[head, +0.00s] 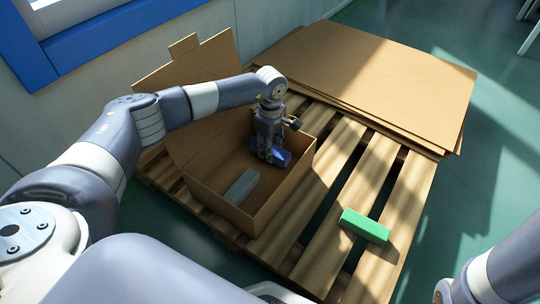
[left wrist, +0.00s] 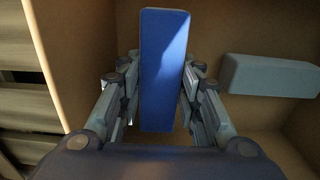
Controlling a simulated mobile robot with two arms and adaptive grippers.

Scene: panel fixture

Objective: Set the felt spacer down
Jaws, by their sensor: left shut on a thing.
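The felt spacer, a blue block (head: 281,157), is between the fingers of my left gripper (head: 268,150), inside the open cardboard box (head: 287,194). In the left wrist view the spacer (left wrist: 164,65) stands lengthwise between both fingers of the gripper (left wrist: 160,105), which is shut on it. The spacer is low in the box, near its far right side; I cannot tell whether it touches the floor. A grey block (head: 241,187) lies on the box floor nearer to me, and it also shows at the right in the left wrist view (left wrist: 268,76). My right gripper is out of view.
The box stands on a slatted wooden pallet (head: 327,187), its flaps raised at the back left. A green block (head: 365,225) lies on the slats to the right. Flat cardboard sheets (head: 375,75) are stacked behind. Several slats between them are bare.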

